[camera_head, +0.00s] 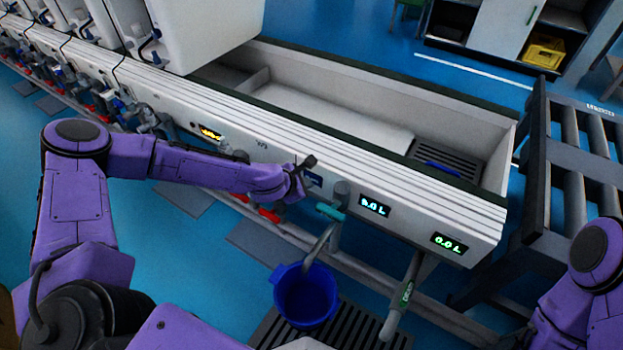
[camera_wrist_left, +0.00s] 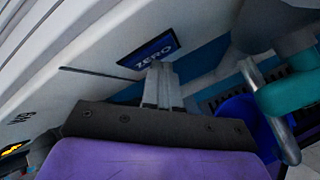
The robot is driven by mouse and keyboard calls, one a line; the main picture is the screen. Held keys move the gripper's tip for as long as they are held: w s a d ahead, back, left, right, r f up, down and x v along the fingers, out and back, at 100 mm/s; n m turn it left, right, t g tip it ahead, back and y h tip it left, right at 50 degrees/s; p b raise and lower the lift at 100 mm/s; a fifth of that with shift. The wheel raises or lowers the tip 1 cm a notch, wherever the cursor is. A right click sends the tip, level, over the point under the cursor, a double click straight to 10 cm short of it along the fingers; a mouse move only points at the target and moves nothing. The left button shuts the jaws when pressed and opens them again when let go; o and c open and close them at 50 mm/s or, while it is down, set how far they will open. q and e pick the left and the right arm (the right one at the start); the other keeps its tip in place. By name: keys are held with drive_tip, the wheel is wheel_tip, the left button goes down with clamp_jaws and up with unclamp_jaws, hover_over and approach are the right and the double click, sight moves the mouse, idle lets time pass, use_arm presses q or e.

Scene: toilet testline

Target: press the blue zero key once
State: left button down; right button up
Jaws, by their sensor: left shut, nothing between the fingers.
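The blue zero key (camera_wrist_left: 157,50) is a dark blue plate marked ZERO on the pale front of the testline. In the head view the key (camera_head: 314,181) shows just right of my left gripper's tip. My left gripper (camera_head: 305,166) is shut and empty, reaching the front panel. In the left wrist view the closed fingers of my left gripper (camera_wrist_left: 160,68) point at the key's lower edge. I cannot tell whether they touch it. My right gripper is out of view; only part of that purple arm shows at the lower right.
Green-lit displays (camera_head: 375,206) and (camera_head: 449,244) sit on the panel right of the key. A teal-handled tap (camera_head: 330,212) hangs close by, above a blue bucket (camera_head: 305,294). A long trough (camera_head: 330,105) lies behind. A dark roller rack (camera_head: 545,190) stands right.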

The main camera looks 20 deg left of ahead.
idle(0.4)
use_arm(q)
drive_tip(key=shift+s+a, duration=0.1)
drive_tip(key=shift+s, duration=0.6)
drive_tip(key=s, duration=0.3)
drive_tip(key=s+p, duration=0.1)
drive_tip(key=s, duration=0.1)
drive_tip(key=shift+a, duration=0.35)
idle(0.5)
